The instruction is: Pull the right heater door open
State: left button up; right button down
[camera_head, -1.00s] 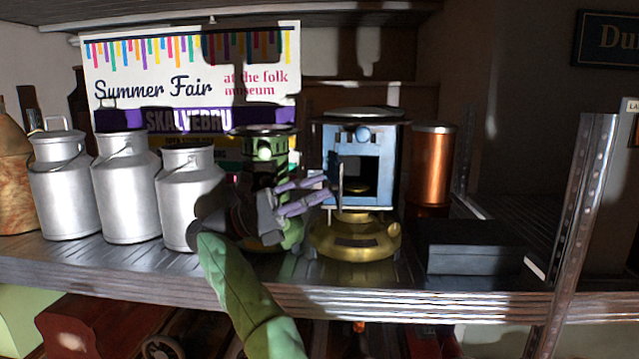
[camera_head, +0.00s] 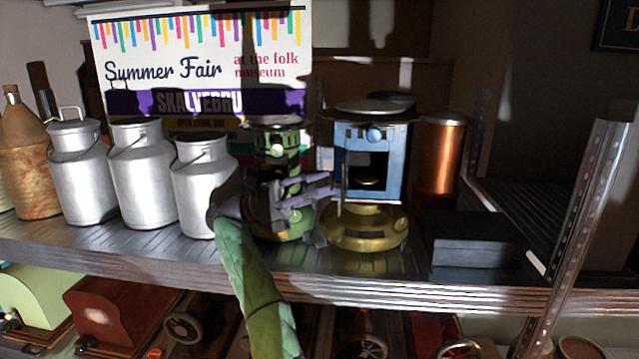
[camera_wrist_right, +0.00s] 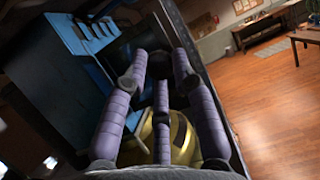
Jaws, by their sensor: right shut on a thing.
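The right heater (camera_head: 392,160) is a blue box on a round brass base (camera_head: 362,240), standing on the metal shelf. Its front opening shows a dark inside. Its door (camera_head: 341,178) stands swung out at the left of the opening, seen nearly edge-on as a thin upright panel. My right gripper (camera_head: 328,184) reaches in from the left, its purple fingers shut on the door. In the right wrist view the gripper (camera_wrist_right: 160,65) has its fingers in front of a dark panel; the blue heater body (camera_wrist_right: 55,80) is at left. The exact contact is hidden. My left gripper is out of view.
A green heater (camera_head: 277,140) stands behind my right gripper. Several silver milk cans (camera_head: 147,180) stand to the left. A copper cylinder (camera_head: 442,155) and a dark box (camera_head: 478,245) are at right. A metal post (camera_head: 590,190) rises at the shelf's right end.

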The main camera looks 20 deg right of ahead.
jog(key=shift+r, duration=0.2)
jog(key=c, duration=1)
grip_release()
jog(key=shift+f, duration=0.1)
jog(key=shift+f, duration=0.1)
